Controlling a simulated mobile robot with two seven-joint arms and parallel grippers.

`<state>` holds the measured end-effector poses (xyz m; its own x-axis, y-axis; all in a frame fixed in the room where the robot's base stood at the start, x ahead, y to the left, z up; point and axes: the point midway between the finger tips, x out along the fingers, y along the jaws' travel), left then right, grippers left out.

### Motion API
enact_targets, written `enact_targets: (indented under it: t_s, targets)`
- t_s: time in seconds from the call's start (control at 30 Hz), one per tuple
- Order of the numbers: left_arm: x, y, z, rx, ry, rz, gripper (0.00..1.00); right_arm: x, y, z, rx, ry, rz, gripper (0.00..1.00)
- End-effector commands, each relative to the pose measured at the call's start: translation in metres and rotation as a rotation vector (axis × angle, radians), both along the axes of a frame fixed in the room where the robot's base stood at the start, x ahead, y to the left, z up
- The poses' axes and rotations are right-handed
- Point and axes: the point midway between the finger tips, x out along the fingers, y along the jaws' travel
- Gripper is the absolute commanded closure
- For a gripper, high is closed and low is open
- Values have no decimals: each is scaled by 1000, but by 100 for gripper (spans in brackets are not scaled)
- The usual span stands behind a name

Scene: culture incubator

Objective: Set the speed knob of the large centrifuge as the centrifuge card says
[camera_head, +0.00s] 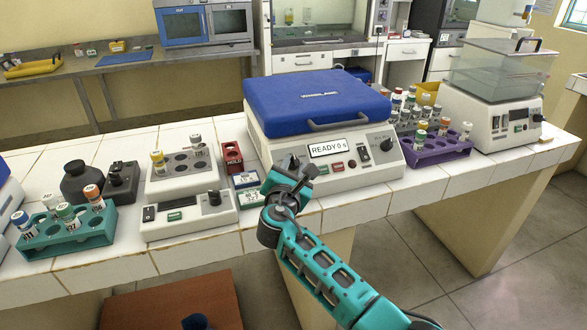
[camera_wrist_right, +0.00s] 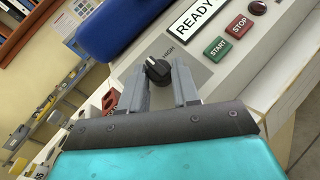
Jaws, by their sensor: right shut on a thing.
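The large centrifuge (camera_head: 270,130) stands on the tiled bench with its blue lid (camera_head: 315,98) down. Its display (camera_head: 328,148) reads READY with a short value after it. My right gripper (camera_head: 293,172) is at the left end of the front panel. In the right wrist view its fingers (camera_wrist_right: 160,72) are shut on a black knob (camera_wrist_right: 157,69), with the word HIGH beside it. A second black knob (camera_head: 386,144) is at the panel's right. Two small cards, one blue-edged (camera_head: 244,180) and one green-edged (camera_head: 251,196), are left of the centrifuge; their text is unreadable. My left gripper is out of view.
A red HOLD rack (camera_head: 232,157) and a small device with a knob (camera_head: 188,207) are to the left. A teal tube rack (camera_head: 66,240) is farther left. A purple tube rack (camera_head: 436,151) is right of the centrifuge. START (camera_wrist_right: 217,48) and STOP (camera_wrist_right: 240,26) buttons are near the fingers.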

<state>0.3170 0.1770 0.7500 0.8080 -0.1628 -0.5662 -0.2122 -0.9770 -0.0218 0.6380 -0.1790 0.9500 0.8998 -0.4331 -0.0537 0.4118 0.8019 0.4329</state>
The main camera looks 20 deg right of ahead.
Motion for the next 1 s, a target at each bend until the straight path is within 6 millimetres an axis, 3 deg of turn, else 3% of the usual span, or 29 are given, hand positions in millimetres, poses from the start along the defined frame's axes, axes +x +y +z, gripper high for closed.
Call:
enact_targets:
  t_s: [0.43,0.47,0.57,0.87,1.0]
  targets:
    - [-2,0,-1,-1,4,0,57,0,1,-1,9,1,-7,100]
    - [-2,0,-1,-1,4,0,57,0,1,-1,9,1,-7,68]
    - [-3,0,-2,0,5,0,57,0,1,-1,8,1,-7,59]
    - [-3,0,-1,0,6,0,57,-2,2,0,6,0,-7,59]
    - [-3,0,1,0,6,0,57,-16,9,1,7,2,-6,59]
